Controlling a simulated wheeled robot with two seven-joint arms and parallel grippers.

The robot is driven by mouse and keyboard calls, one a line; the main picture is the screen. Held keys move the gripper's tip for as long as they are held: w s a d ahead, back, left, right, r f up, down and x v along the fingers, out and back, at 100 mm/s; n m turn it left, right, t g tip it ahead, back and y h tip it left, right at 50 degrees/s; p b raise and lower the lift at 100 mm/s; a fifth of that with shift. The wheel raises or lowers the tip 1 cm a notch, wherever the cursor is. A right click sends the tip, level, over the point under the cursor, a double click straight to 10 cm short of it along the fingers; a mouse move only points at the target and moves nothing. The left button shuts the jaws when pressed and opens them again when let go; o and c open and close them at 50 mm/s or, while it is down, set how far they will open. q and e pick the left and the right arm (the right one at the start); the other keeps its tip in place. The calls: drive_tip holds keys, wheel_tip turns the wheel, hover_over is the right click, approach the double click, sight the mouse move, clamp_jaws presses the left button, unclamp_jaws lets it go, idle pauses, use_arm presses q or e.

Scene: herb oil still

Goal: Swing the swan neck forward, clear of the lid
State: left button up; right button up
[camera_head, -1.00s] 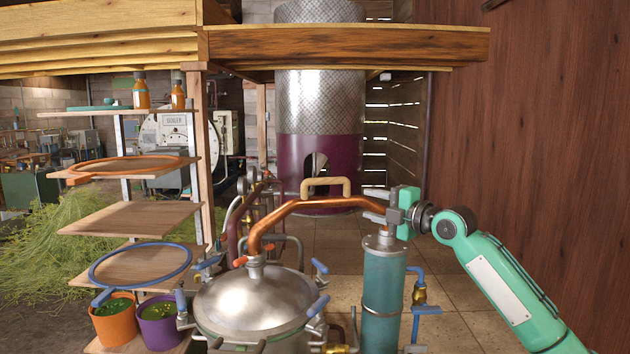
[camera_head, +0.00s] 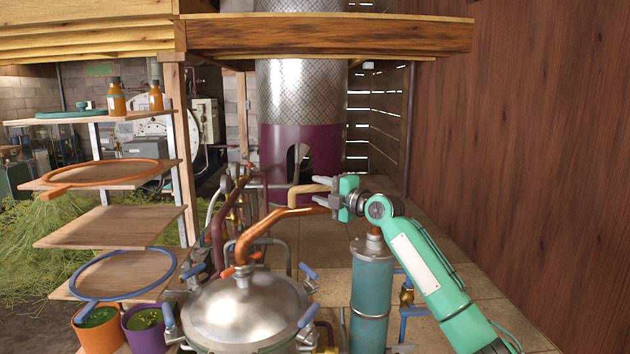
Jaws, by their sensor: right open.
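The copper swan neck (camera_head: 268,221) rises from the domed metal lid (camera_head: 244,305) of the still and runs right toward the top of the teal condenser (camera_head: 371,280). Its right stretch is partly hidden by my right gripper, but copper shows again just above the condenser top. A tan handle (camera_head: 300,189) stands on the pipe's upper run. My right gripper (camera_head: 319,192) is open, its fingers pointing left at the right end of the handle. I cannot tell whether they touch it. My left gripper is not in view.
Blue-handled clamps (camera_head: 308,270) ring the lid. Left stand shelves with an orange ring (camera_head: 107,173), a blue ring (camera_head: 122,272) and two pots (camera_head: 146,325). A wooden beam (camera_head: 330,36) crosses above.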

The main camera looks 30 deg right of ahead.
drive_tip(key=shift+w+a+r, duration=0.15)
drive_tip(key=shift+w, duration=0.45)
drive_tip(key=shift+w+a+p, duration=0.1)
drive_tip(key=shift+w+p, duration=0.2)
drive_tip(key=shift+w, duration=0.25)
drive_tip(key=c, duration=0.9)
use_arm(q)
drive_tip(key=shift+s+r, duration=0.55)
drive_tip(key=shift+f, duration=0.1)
use_arm(e)
drive_tip(key=shift+f, duration=0.2)
